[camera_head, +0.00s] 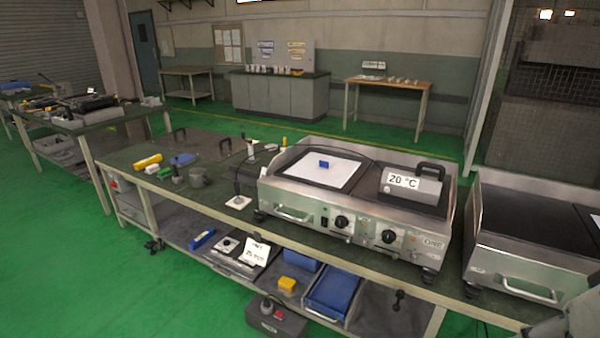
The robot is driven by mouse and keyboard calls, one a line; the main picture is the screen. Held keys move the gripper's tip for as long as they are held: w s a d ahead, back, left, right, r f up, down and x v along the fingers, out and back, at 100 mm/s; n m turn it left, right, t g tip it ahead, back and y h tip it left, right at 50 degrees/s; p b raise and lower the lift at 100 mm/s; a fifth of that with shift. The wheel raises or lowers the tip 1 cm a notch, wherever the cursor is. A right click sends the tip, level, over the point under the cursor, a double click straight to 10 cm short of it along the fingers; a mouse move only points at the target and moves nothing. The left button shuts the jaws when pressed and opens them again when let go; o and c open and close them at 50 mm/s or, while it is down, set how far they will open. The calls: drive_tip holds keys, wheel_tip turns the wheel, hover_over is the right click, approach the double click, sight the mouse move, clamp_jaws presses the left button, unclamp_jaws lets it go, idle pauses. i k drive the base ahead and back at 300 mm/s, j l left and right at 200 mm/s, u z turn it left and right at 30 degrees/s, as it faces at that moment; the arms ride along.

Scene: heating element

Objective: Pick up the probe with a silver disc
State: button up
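I cannot clearly make out a probe with a silver disc; the small tools on the bench are too small to tell. A white card (239,203) with a small mark lies on the bench (220,212) left of the unit. My gripper is not in view; a grey part at the bottom right corner appears to be my arm.
The steel heating unit (300,209) carries a white sheet with a blue block (324,164) and a block labelled 20 °C (405,184). A second unit (530,238) stands at right. The shelf below holds a blue tray (333,290). Green floor is free at left.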

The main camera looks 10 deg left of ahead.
sight(238, 200)
drive_tip(key=i+j, duration=0.15)
drive_tip(key=j, duration=0.3)
drive_tip(key=i+j, duration=0.2)
drive_tip(key=j, duration=0.3)
drive_tip(key=i+j, duration=0.15)
drive_tip(key=j, duration=0.3)
drive_tip(key=i+j, duration=0.15)
drive_tip(key=j, duration=0.35)
drive_tip(key=i+j, duration=0.2)
drive_tip(key=j, duration=0.25)
drive_tip(key=i+j, duration=0.15)
drive_tip(key=j, duration=0.35)
drive_tip(key=i+j, duration=0.15)
drive_tip(key=j, duration=0.3)
drive_tip(key=i+j, duration=0.15)
drive_tip(key=j, duration=0.35)
